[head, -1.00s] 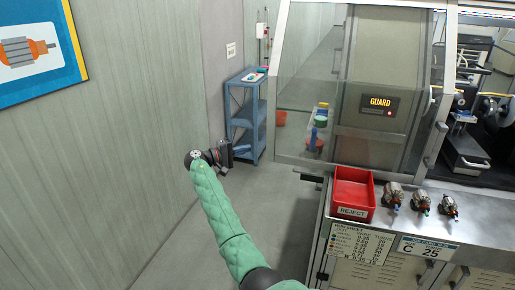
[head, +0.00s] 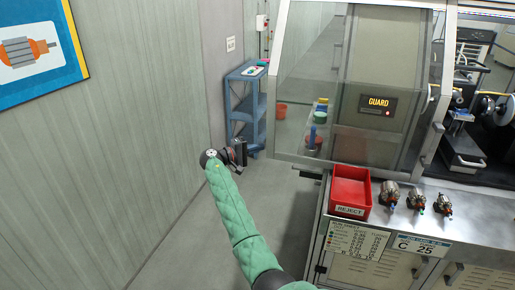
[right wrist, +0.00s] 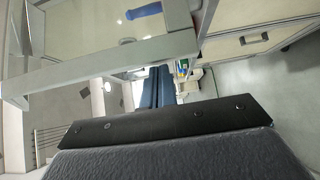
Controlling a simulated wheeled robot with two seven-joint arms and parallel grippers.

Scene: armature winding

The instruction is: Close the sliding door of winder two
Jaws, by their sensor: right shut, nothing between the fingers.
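The winder's clear sliding door (head: 310,120), in a grey metal frame, stands at the left of the machine. A grey bar handle (head: 433,144) is on its right edge. To the right of the door the work space with its spindle (head: 497,108) is uncovered. My right gripper (head: 240,152) is shut and empty, left of the door and apart from it in the head view. In the right wrist view its dark fingers (right wrist: 157,86) are together, close to a grey frame bar (right wrist: 110,68). No winder number is readable. My left gripper is out of view.
A red reject bin (head: 350,188) and three armatures (head: 416,199) sit on the machine's front ledge. A blue shelf cart (head: 246,112) stands behind my right gripper, by the wall. The grey floor (head: 190,240) left of the machine is clear.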

